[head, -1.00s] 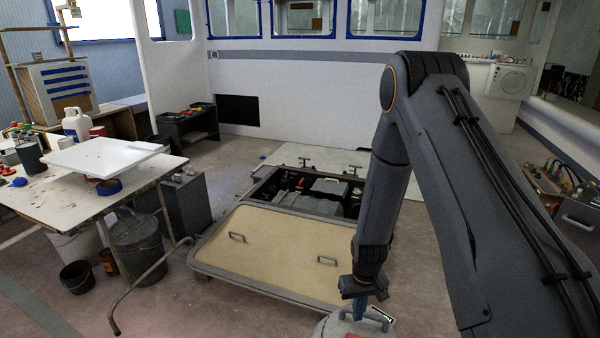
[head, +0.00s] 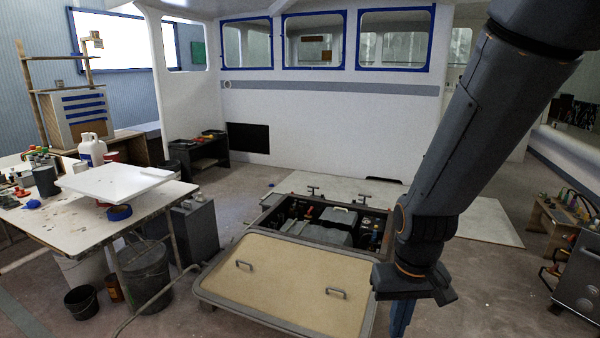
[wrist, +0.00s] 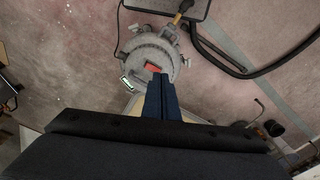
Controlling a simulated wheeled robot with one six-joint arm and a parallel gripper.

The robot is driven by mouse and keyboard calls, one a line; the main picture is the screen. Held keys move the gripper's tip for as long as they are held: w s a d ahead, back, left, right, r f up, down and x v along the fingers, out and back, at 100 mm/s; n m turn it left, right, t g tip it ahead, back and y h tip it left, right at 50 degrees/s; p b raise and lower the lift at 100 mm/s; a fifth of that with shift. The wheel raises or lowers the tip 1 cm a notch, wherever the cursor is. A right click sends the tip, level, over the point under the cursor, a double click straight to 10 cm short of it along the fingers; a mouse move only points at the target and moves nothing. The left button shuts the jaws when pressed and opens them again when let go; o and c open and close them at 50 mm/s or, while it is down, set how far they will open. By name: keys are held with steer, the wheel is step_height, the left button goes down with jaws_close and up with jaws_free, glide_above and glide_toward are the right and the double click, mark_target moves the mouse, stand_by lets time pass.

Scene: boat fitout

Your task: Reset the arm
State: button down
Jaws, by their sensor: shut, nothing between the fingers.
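My arm comes down on the right side of the head view, with my gripper (head: 402,318) at its lower end, in front of the right edge of the hatch lid. In the wrist view my gripper (wrist: 161,84) shows as two blue fingers pressed together, with nothing between them. Beyond the fingertips in that view is a grey round device (wrist: 150,55) with a red patch and a small lit display. The fingertips overlap it in the picture; I cannot tell the gap. It is out of the head view.
A tan hatch lid (head: 290,280) with two handles lies in front of an open engine hatch (head: 325,222). A cluttered worktable (head: 70,228) stands left, buckets (head: 143,272) below it. A grey cabinet (head: 580,275) stands at right. A dark hose (wrist: 225,62) crosses the wrist view.

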steer(key=shift+s+d+r, duration=0.1)
steer(key=shift+s+r, duration=0.45)
steer(key=shift+s, duration=0.3)
steer(key=shift+s+r, duration=0.5)
steer(key=shift+s, duration=0.35)
